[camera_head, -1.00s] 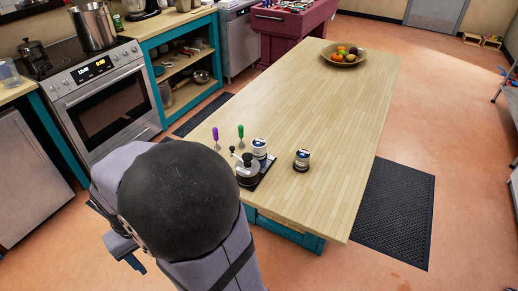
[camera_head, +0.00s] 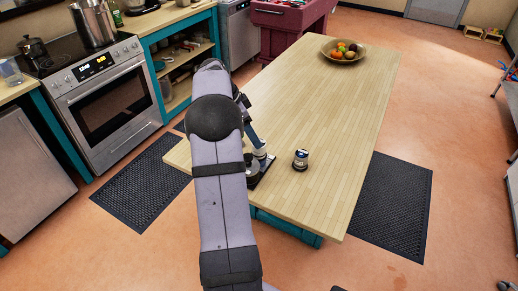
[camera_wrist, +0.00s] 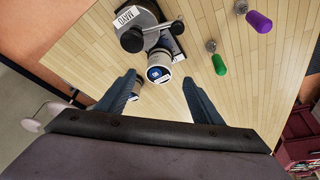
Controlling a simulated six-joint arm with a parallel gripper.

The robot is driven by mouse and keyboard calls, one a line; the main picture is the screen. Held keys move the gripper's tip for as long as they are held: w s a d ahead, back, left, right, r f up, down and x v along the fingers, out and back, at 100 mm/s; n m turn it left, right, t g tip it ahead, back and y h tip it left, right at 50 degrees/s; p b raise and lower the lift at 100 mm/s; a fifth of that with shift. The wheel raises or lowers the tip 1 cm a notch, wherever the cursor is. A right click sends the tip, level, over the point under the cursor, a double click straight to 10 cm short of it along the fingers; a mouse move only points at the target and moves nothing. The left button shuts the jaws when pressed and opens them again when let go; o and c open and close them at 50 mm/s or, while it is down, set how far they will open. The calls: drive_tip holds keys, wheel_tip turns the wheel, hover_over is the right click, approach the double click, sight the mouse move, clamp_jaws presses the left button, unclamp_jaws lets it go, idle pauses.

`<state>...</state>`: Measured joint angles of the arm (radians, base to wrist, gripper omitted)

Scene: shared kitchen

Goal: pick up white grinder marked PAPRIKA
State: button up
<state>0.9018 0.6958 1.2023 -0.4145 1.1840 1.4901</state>
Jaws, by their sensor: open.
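Another small dark-and-white item (camera_wrist: 135,93) shows by the left finger, mostly hidden.
A green-handled tool (camera_wrist: 219,65) and a purple-handled tool (camera_wrist: 258,22) lie to the right in the wrist view. A fruit bowl (camera_head: 343,55) is at the far end; the mid-table is clear.

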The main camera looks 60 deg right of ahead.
sight(261, 155)
drive_tip(key=shift+p+x, duration=2.05)
drive_tip(key=shift+x, duration=1.6)
drive_tip(key=shift+s, duration=0.1)
drive_tip(key=shift+r, duration=0.1)
drive_tip(key=c, duration=1.5)
drive_tip(key=shift+d, duration=0.1)
